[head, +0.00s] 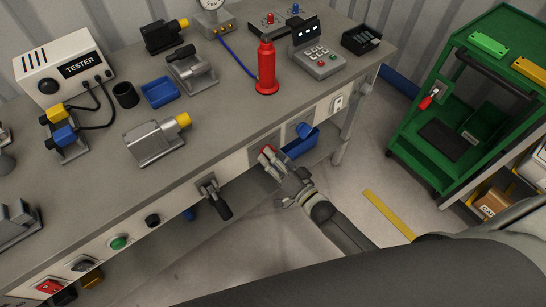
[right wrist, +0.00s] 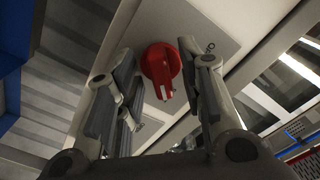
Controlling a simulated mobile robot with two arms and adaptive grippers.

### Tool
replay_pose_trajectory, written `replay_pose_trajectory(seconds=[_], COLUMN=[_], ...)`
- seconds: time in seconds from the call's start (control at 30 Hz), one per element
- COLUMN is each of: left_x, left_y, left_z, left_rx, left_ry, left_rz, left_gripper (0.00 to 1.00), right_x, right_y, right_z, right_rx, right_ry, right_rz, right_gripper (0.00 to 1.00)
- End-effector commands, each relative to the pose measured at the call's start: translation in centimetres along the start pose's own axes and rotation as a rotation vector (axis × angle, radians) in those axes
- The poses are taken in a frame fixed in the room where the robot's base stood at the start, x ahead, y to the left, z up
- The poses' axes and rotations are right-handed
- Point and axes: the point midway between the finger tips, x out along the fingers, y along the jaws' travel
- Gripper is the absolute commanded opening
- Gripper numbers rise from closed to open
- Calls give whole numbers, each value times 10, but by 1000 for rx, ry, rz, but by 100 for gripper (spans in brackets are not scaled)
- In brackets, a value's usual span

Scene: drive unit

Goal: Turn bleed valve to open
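The bleed valve appears to be the red knob (right wrist: 160,68) on a pale plate (right wrist: 215,28) in the right wrist view. Its grip bar points down in that picture. Part of a label shows at its right, too little to read. In the head view the red knob (head: 267,150) is on the bench's front panel, partly covered by my right gripper (head: 279,165). In the right wrist view my right gripper (right wrist: 165,85) is open, one finger on each side of the knob, with gaps visible. My left gripper is not in view.
A blue bin (head: 300,146) is just right of the knob. A black lever (head: 214,198) sticks out of the panel to the left. The bench top (head: 215,130) carries a tester (head: 65,67), a red bottle (head: 266,68) and several parts. A green cart (head: 440,105) stands at right.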

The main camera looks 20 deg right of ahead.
Motion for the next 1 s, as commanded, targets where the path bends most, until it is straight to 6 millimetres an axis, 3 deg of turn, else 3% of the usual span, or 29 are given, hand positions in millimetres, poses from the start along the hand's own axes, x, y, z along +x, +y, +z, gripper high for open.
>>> replay_pose_trajectory(seconds=[0.2, 0.5, 1.0], left_x=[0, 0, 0], left_y=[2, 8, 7], left_z=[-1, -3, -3], left_rx=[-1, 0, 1], left_ry=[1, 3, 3], left_rz=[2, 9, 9], left_gripper=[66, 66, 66], right_x=[0, 0, 0], right_y=[0, 0, 0], right_z=[0, 0, 0], right_rx=[0, 0, -101], right_ry=[0, 0, 1], right_rz=[0, 0, 0], right_gripper=[36, 0, 0])
